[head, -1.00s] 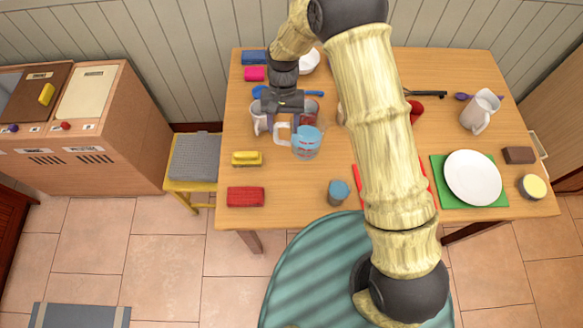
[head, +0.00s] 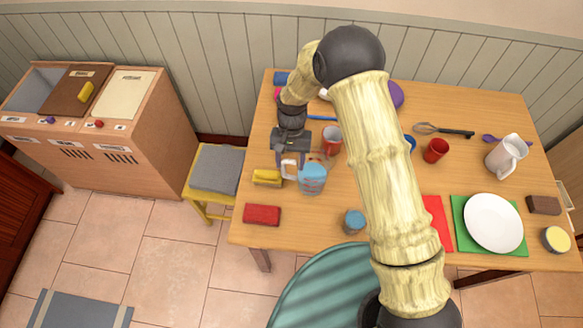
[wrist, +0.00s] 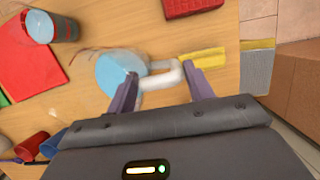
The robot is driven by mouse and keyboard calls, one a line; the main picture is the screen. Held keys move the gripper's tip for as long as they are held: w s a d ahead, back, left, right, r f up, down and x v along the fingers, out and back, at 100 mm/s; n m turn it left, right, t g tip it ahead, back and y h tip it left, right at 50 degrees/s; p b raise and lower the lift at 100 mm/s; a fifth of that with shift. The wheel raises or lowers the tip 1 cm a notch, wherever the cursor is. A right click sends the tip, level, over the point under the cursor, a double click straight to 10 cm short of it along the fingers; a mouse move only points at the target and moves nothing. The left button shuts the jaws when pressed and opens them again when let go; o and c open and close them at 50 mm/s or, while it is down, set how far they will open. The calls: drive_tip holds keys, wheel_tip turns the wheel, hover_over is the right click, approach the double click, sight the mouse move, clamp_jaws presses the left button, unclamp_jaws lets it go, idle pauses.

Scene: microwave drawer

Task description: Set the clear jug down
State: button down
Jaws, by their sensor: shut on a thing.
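The clear jug (head: 312,182), with pale blue contents and a whitish handle, is upright at the left part of the wooden table (head: 300,225). My gripper (head: 290,165) is at its handle, on the jug's left side. In the wrist view the handle (wrist: 160,82) lies between the fingers of my gripper (wrist: 163,80), and the jug (wrist: 112,75) shows as a blue round shape. The gripper is shut on the handle. I cannot tell whether the jug's base touches the table.
A yellow sponge (head: 267,177) lies close left of the jug, and a red block (head: 262,215) lies nearer the front edge. A blue-topped cup (head: 354,222) stands front right. Bare wood lies between the red block and that cup.

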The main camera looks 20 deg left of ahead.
drive_tip(key=shift+w+f, duration=0.15)
drive_tip(key=shift+s, duration=0.2)
drive_tip(key=shift+f+p, duration=0.6)
drive_tip(key=shift+f, duration=1.6)
drive_tip(key=c, duration=0.6)
unclamp_jaws()
drive_tip(key=b+v, duration=0.3)
drive_tip(key=v, duration=0.9)
